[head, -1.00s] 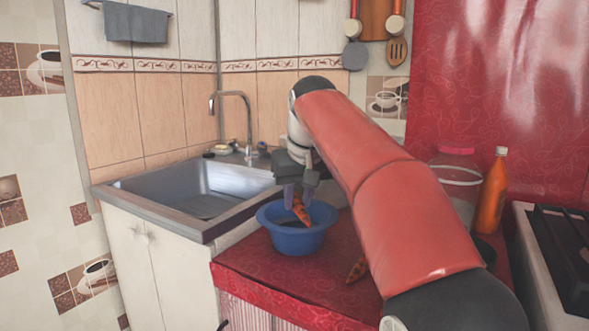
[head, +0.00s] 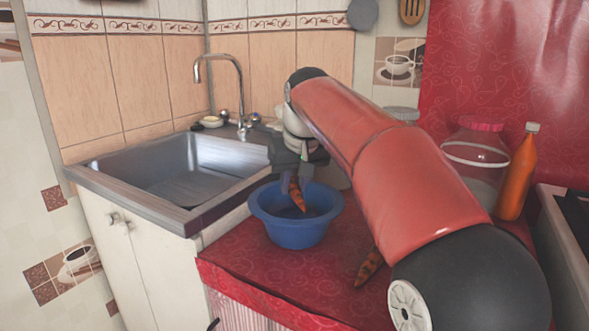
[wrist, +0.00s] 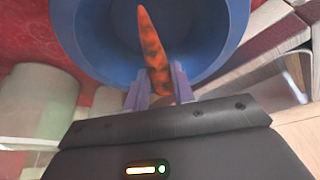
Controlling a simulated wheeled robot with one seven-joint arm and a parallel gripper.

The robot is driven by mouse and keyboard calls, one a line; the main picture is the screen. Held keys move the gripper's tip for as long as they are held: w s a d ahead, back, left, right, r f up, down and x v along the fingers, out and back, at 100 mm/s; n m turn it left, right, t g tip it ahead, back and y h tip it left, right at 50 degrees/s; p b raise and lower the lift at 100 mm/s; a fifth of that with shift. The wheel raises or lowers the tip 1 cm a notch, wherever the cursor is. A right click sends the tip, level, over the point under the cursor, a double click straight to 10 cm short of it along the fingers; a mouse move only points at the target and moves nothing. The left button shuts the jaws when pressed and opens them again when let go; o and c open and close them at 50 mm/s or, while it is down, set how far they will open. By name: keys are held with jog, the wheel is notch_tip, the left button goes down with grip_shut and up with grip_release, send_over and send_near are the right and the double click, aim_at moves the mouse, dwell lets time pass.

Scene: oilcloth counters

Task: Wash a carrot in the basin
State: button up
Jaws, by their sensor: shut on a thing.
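My gripper (head: 297,175) is over the blue basin (head: 292,235), which stands on the red oilcloth counter. It is shut on an orange carrot (head: 297,194) with dark patches, which points down into the basin. In the wrist view the carrot (wrist: 152,45) sticks out from between the two fingers (wrist: 160,90), with the basin (wrist: 82,40) around it. Whether the carrot touches the basin's bottom I cannot tell. A second carrot (head: 369,266) lies on the counter right of the basin, partly beside my arm.
A metal sink (head: 180,180) with a tap (head: 240,85) is left of the basin. A jar with a pink lid (head: 475,150) and an orange bottle (head: 518,175) stand at the right, near a stove (head: 570,225). Bare red oilcloth (head: 250,262) lies before the basin.

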aim_at(296, 191)
jog(key=shift+f+b, duration=1.1)
jog(key=shift+f, duration=2.5)
notch_tip(296, 191, up, 3)
jog(key=shift+r+p, duration=0.1)
jog(key=shift+p, duration=1.15)
jog(key=shift+r, duration=4)
jog(key=shift+r, duration=1.95)
